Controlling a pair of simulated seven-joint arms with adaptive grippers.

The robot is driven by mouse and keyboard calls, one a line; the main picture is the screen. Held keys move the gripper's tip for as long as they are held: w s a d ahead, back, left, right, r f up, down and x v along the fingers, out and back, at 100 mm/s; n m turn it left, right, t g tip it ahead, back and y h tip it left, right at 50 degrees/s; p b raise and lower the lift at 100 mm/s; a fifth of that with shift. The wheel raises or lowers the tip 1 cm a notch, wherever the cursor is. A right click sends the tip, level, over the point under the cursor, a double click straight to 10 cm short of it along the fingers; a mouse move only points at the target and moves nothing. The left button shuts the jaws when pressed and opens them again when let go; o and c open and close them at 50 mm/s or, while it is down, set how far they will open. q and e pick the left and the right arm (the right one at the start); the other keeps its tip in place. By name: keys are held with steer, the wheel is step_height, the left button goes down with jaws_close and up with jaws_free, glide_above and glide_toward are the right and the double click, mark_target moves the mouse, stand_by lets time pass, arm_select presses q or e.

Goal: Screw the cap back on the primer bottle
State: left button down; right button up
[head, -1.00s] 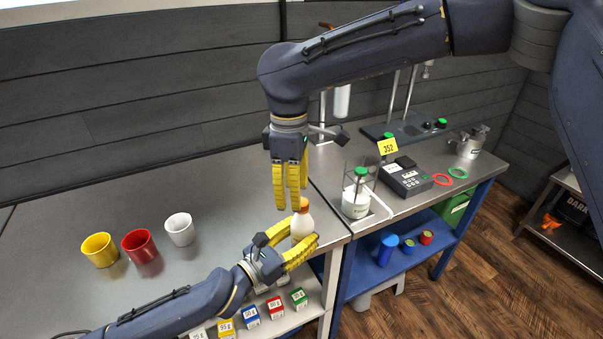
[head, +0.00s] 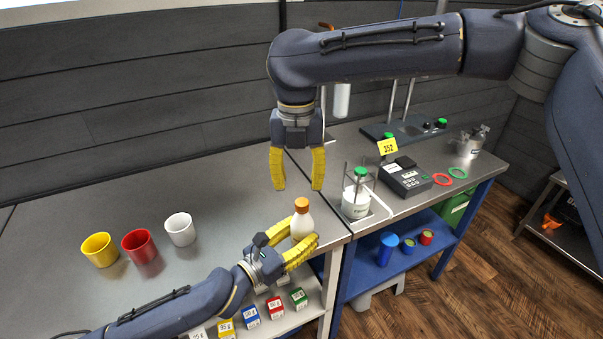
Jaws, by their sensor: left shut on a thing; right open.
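The primer bottle (head: 302,226) is a small whitish bottle standing upright near the front right corner of the left steel table. Its orange cap (head: 301,204) sits on top of the neck; I cannot tell how tight it is. My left gripper (head: 300,240) is shut around the lower body of the bottle, with one yellow finger on each side. My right gripper (head: 298,186) is open and empty, pointing down above and behind the cap, clear of it.
Yellow (head: 100,250), red (head: 140,246) and white (head: 180,229) cups stand at left. Right of the bottle is a white container with a green cap (head: 361,171) in a wire stand, beside a meter (head: 405,180). Small labelled boxes (head: 251,316) sit on the shelf below. The table's middle is clear.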

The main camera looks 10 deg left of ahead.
mark_target(302, 202)
steer(key=n, duration=0.3)
steer(key=w+n, duration=0.1)
steer(key=n, duration=0.1)
steer(key=shift+d+r, duration=0.25)
steer(key=shift+r, duration=0.05)
steer(key=shift+n, duration=0.3)
steer(key=shift+f, duration=4)
steer(key=shift+c, duration=0.3)
jaws_close()
